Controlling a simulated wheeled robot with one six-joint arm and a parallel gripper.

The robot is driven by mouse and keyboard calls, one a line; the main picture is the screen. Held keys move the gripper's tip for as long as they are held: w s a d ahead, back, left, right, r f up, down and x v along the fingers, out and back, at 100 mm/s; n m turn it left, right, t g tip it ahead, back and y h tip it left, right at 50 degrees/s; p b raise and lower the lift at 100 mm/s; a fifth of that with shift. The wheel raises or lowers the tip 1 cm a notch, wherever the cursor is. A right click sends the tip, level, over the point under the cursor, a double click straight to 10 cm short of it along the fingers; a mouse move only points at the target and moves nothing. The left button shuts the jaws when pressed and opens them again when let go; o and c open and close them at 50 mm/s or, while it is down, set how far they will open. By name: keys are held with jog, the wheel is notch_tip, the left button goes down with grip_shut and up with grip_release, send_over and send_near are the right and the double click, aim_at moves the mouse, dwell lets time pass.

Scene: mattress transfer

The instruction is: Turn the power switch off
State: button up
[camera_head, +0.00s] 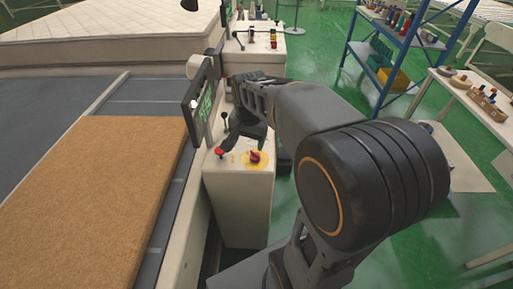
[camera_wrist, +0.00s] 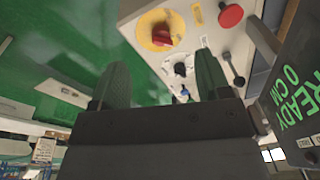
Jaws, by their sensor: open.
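The control box (camera_head: 238,188) has a pale top panel with several controls. A red rotary switch on a round yellow plate (camera_head: 255,157) is near its front edge; it also shows in the wrist view (camera_wrist: 161,36). A black knob on a white plate (camera_wrist: 180,69) lies between my fingers in the wrist view. Labels are too small to read, so I cannot tell which is the power switch. My gripper (camera_wrist: 162,80) is open over the panel, its fingers either side of the black knob in the picture. I cannot tell whether they touch anything.
A red button (camera_wrist: 231,16) and a black lever (camera_wrist: 236,71) stand on the panel. A display (camera_wrist: 295,95) reading READY 0 CM rises beside it. A brown mattress slab (camera_head: 100,190) lies on the conveyor at left. A blue shelf (camera_head: 385,50) stands right on green floor.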

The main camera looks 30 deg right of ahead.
aim_at(255, 152)
jog(key=w+d+m+g+p, duration=0.1)
jog(key=w+d+m, duration=0.4)
jog(key=m, duration=0.1)
jog(key=f, duration=0.4)
jog(key=f+p, duration=0.1)
jog(key=f, duration=0.9)
jog(key=shift+w+f+p, duration=0.25)
jog(key=shift+w+p, duration=0.1)
jog(key=shift+p, duration=0.05)
jog(key=c, duration=0.9)
